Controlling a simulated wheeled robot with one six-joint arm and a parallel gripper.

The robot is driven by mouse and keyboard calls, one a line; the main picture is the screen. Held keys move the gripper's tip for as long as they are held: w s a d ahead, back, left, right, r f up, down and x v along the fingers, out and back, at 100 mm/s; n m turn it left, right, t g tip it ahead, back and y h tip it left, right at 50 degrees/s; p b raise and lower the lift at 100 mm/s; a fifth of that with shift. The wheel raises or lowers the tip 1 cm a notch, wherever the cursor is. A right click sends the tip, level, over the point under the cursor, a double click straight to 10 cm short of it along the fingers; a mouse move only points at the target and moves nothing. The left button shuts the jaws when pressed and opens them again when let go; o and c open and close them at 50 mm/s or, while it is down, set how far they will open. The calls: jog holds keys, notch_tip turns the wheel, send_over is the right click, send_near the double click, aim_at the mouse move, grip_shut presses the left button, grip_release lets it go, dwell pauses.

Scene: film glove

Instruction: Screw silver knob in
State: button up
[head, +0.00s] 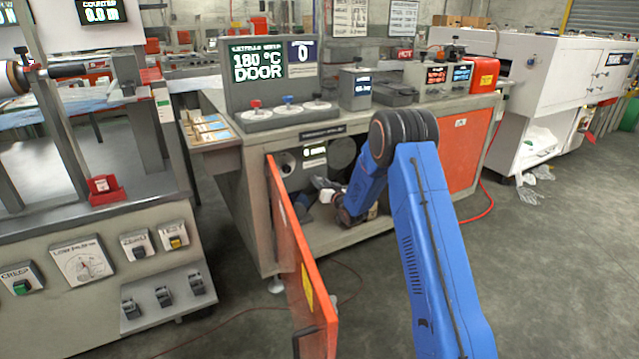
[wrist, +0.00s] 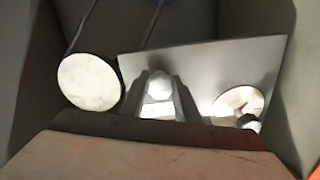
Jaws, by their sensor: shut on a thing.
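My gripper (wrist: 160,90) is shut on a small bright rounded knob (wrist: 160,82), which looks silver-white. The knob is in front of a shiny metal plate (wrist: 215,72) in the wrist view. I cannot tell whether it touches the plate or how deep it sits. In the head view my gripper (head: 323,188) is low inside the open cabinet under the bench, and the arm hides part of that space. The knob cannot be made out clearly there.
The orange cabinet door (head: 303,270) stands open to the left of my arm. Dark cabinet walls are close on both sides.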

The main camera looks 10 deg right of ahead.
jog(key=m, duration=1.1)
jog(key=shift+d, duration=0.1)
jog(key=shift+f+m, duration=0.1)
jog(key=shift+m, duration=1.8)
jog(key=o, duration=1.1)
jog(key=shift+c, duration=0.2)
jog(key=shift+s, duration=0.1)
jog(key=v, duration=1.7)
jog(key=shift+s, duration=0.1)
